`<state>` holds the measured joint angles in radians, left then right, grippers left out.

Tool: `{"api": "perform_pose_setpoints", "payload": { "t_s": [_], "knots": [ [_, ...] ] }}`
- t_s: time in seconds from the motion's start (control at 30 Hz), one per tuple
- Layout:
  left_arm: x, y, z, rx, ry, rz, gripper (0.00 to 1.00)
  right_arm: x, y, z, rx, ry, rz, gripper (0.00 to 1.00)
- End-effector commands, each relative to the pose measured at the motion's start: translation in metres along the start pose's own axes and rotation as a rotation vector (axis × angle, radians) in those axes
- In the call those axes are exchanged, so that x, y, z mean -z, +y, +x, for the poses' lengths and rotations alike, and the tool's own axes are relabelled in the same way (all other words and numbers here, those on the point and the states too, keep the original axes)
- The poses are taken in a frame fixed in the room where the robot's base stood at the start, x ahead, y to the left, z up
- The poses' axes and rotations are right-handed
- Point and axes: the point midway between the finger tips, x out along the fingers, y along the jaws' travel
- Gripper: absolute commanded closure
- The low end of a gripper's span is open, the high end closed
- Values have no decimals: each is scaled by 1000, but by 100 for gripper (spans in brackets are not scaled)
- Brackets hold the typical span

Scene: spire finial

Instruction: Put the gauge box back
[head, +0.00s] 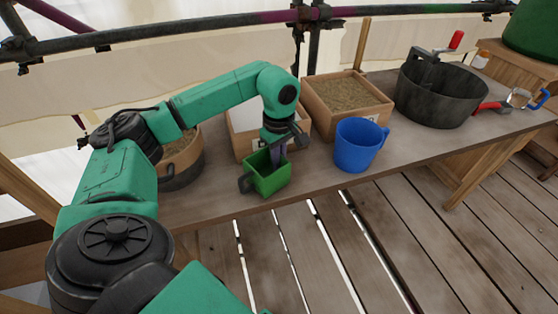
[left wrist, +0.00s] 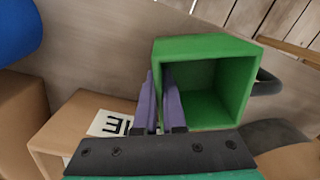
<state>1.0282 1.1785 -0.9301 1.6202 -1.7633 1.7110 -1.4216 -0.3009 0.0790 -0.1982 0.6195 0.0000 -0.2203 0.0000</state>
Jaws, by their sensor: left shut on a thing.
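The green gauge box (head: 268,174) is an open, square box with a dark handle on its side, near the front edge of the bench (head: 225,200). It also shows in the left wrist view (left wrist: 240,48), with its open mouth facing the camera and its inside empty. My left gripper (head: 277,156) is shut on one wall of the box; its purple fingers (left wrist: 160,105) pinch that wall beside the opening. I cannot tell whether the box touches the bench or hangs just above it. My right gripper is not in view.
A blue mug (head: 357,146) stands right of the box. Behind are a sand-filled wooden box (head: 388,112) and a pale-topped box (head: 240,142). A round tub (head: 182,172) is at left, a dark bucket (head: 437,100) at right. A scaffold pole crosses above.

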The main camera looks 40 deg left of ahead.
Motion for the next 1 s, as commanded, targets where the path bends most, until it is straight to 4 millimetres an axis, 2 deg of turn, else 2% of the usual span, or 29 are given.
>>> {"api": "perform_pose_setpoints", "payload": {
  "t_s": [0.87,0.9,0.93,0.97,1.0],
  "knots": [
    [0,0,12,-1,0,0,100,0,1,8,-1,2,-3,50],
    [0,0,11,-2,0,0,78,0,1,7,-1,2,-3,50],
    [0,0,11,-1,0,0,66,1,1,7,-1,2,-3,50],
    [0,0,11,-1,0,0,58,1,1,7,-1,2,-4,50],
    [0,0,11,-1,0,0,58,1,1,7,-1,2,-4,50]
  ]
}}
